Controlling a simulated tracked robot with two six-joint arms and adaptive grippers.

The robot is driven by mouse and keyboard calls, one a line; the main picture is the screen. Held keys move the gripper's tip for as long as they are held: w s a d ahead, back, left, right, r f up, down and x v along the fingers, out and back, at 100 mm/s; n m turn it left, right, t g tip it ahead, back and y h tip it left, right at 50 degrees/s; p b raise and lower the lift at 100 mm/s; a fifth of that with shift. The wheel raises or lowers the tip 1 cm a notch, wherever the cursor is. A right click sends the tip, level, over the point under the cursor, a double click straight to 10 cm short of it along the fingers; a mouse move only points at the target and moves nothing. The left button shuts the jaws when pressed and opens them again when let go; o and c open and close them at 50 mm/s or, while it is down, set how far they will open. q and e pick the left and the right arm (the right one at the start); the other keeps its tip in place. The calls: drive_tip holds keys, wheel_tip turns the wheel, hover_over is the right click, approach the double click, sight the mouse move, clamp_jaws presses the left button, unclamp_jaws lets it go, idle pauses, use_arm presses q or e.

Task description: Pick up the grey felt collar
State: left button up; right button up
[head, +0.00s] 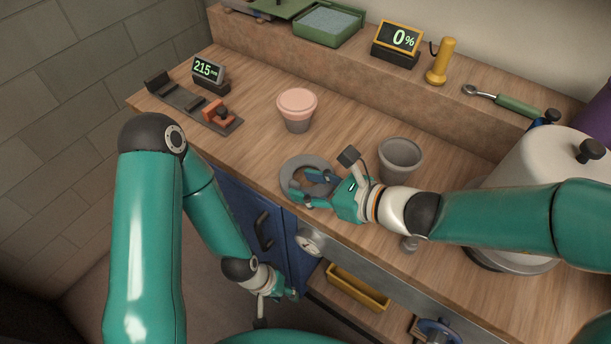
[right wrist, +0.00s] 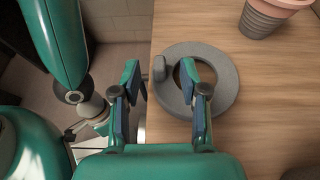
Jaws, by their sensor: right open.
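The grey felt collar (head: 290,170) is a flat ring lying on the wooden counter near its front edge. It also shows in the right wrist view (right wrist: 226,91), with a small upright grey tab on its left part. My right gripper (head: 305,187) is open at the collar. In the right wrist view its fingers (right wrist: 161,80) appear on either side of the tab, one over the ring's hole and one outside the rim. I cannot tell whether they touch it. My left gripper (head: 280,296) hangs low in front of the cabinet; its finger opening is unclear.
A grey pot with a pink top (head: 297,107) stands behind the collar, and an empty grey cup (head: 400,157) stands to the right. A large pale lidded vessel (head: 550,160) fills the right side. Counter between the pots is clear.

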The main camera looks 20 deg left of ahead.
sight(295, 183)
drive_tip(key=x, duration=0.3)
drive_tip(key=shift+w+a+f, duration=0.1)
drive_tip(key=shift+a+f, duration=0.1)
drive_tip(key=shift+a, duration=0.15)
clamp_jaws()
drive_tip(key=shift+r, duration=0.1)
wheel_tip(295, 183, up, 20)
drive_tip(key=p, duration=0.6)
drive_tip(key=shift+p, duration=0.4)
